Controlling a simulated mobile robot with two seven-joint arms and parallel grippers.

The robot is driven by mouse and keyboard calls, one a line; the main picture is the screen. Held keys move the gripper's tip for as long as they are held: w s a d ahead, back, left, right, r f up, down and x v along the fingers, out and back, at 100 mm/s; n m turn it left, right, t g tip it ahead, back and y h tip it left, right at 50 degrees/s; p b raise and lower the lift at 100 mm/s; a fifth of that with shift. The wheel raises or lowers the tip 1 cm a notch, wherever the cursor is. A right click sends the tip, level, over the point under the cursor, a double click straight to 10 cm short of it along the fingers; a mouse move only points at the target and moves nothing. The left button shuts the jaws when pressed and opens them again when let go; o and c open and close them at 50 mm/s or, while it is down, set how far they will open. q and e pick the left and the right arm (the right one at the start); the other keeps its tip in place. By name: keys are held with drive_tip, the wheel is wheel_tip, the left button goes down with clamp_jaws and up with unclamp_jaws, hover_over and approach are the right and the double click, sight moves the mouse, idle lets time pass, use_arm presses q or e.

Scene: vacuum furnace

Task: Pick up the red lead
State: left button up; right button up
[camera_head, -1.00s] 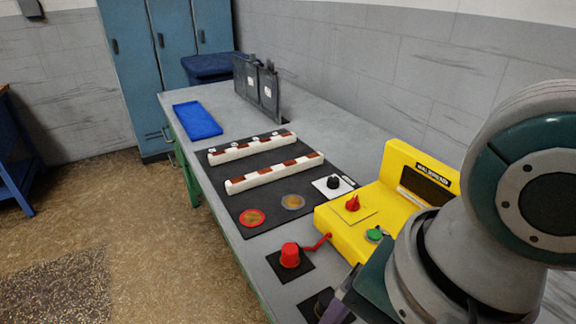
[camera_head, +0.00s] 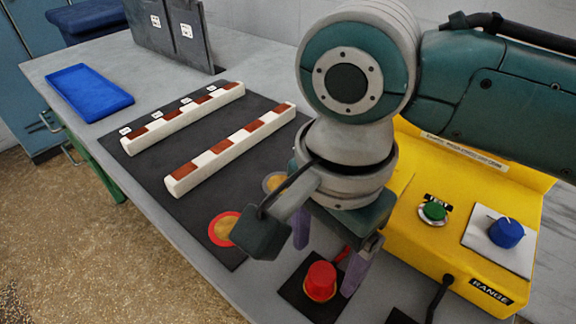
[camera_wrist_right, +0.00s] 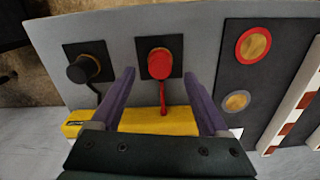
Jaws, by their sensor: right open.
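The red lead has a red cylindrical head (camera_head: 320,281) that stands on a small black square pad (camera_head: 301,297) on the bench, beside the yellow box. A short red cable runs from it to the yellow box. My right gripper (camera_head: 325,268) is open above and behind the red lead, with its purple fingers spread. In the right wrist view the red lead (camera_wrist_right: 160,64) lies ahead of and between the two open fingers (camera_wrist_right: 164,88), and nothing is held. My left gripper is not in view.
The yellow box (camera_head: 463,242) with a green button and a blue knob stands at the right. A black lead (camera_wrist_right: 84,68) sits on its own pad beside the red one. A dark mat (camera_head: 212,210) with white-and-brown strips and round discs lies left. A blue tray (camera_head: 90,92) is farther back.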

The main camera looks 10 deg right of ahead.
sight(323, 272)
drive_tip(key=f, duration=0.2)
drive_tip(key=f+b, duration=0.1)
drive_tip(key=f, duration=0.2)
drive_tip(key=shift+d+f, duration=0.2)
drive_tip(key=shift+f, duration=0.05)
drive_tip(key=shift+w, duration=0.1)
clamp_jaws()
idle(0.3)
